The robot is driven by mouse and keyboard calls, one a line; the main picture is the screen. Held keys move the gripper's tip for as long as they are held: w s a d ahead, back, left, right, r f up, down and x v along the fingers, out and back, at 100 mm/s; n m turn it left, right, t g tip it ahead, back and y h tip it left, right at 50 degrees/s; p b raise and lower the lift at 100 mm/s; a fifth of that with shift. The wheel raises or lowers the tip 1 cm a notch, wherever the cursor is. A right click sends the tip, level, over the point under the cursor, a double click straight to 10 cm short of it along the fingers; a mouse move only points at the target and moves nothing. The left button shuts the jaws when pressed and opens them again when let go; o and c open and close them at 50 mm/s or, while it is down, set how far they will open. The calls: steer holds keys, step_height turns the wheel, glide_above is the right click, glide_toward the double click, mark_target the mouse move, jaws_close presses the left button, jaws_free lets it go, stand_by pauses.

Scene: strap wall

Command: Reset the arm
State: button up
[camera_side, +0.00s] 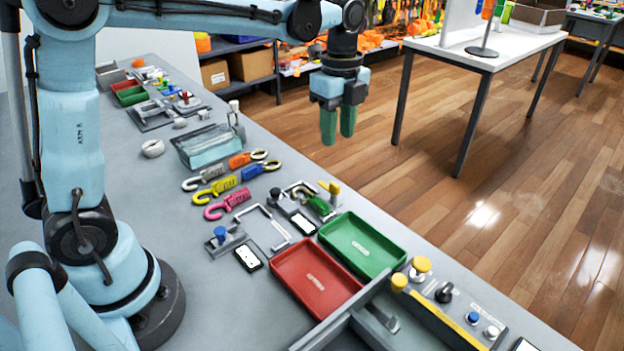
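My gripper (338,126) hangs in the air with its green fingers pointing down. In the picture it appears above the wooden floor, past the right edge of the grey bench (150,215). My upper arm reaches across the top of the picture from the left.
A red tray (316,281) and a green tray (361,246) sit on the bench. Coloured hooks (228,204) and a clear box (207,147) lie behind them. A control panel (450,305) is at front right. A white table (485,45) stands beyond. Air around my gripper looks clear.

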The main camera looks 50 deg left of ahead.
stand_by(0.3)
steer(key=s+a+f+n+t, duration=0.1)
steer(key=s+f+n+t, duration=0.1)
steer(key=s+n+t, duration=0.5)
steer(key=s+n, duration=0.6)
steer(key=n, duration=0.5)
steer(key=shift+s+a, duration=0.15)
steer(key=shift+a, duration=0.05)
